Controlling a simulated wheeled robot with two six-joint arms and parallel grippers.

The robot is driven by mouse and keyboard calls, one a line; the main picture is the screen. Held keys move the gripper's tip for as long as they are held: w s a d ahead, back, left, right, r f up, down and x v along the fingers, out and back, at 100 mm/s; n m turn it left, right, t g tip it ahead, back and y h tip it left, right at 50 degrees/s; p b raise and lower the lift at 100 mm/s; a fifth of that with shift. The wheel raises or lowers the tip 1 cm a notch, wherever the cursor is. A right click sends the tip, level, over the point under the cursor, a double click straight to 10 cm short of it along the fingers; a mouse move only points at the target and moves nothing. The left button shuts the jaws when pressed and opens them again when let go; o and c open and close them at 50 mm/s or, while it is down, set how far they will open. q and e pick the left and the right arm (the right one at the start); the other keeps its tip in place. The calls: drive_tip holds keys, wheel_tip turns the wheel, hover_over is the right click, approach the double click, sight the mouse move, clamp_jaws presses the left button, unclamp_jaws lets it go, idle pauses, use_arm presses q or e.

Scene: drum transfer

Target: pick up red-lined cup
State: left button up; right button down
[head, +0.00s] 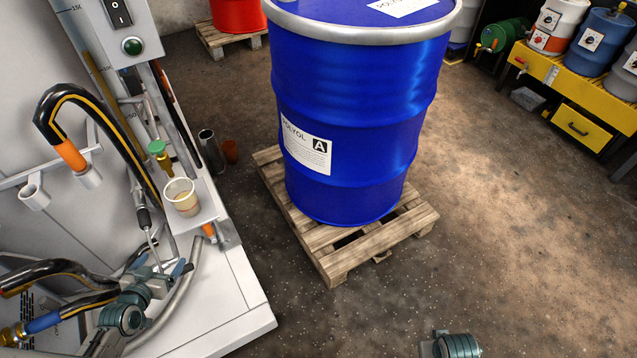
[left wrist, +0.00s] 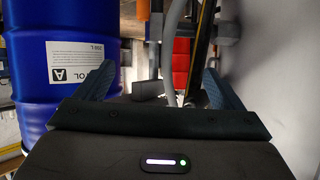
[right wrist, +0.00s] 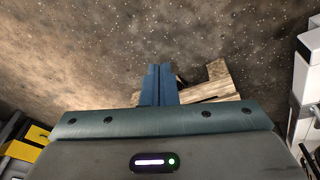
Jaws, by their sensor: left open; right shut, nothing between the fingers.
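A small pale cup (head: 182,197) with beige inside stands upright on a white ledge of the machine in the head view. My right gripper (right wrist: 158,86) is shut and empty above the floor. In the head view only part of the right arm shows at the bottom edge.
A blue drum (head: 355,120) stands on a wooden pallet (head: 335,265) right of the machine. A black hose (head: 85,100), a green-capped valve (head: 158,148) and a metal rod crowd the cup's left side. A dark cylinder (head: 210,150) stands behind the ledge. Open floor lies at the right.

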use_arm(q)
drive_tip(key=w+d+r+m+t+h+b, duration=0.1)
drive_tip(key=w+d+r+t+h+b, duration=0.15)
drive_tip(key=r, duration=0.45)
drive_tip(key=t+h+b, duration=0.1)
drive_tip(key=t+b, duration=0.1)
drive_tip(key=b, duration=0.1)
approach(173, 202)
drive_tip(key=shift+m, duration=0.3)
drive_tip(key=x, duration=0.4)
drive_tip(key=shift+w+d+f, duration=0.1)
drive_tip(key=shift+w, duration=0.3)
drive_tip(key=b+x, duration=0.1)
drive_tip(key=x, duration=0.3)
drive_tip(key=shift+w+d, duration=0.15)
drive_tip(key=shift+w, duration=0.45)
drive_tip(key=shift+b+x, duration=0.35)
drive_tip(key=shift+x, duration=2.3)
use_arm(e)
drive_tip(key=a+r+t, duration=0.2)
drive_tip(key=a+r, duration=0.1)
drive_tip(key=r, duration=0.9)
drive_tip(key=shift+s+r+y, duration=0.3)
drive_tip(key=shift+s, duration=0.15)
use_arm(q)
drive_tip(key=c, duration=1)
drive_tip(key=shift+r, duration=0.25)
drive_tip(key=shift+c, duration=0.2)
use_arm(e)
drive_tip(key=shift+r, duration=0.1)
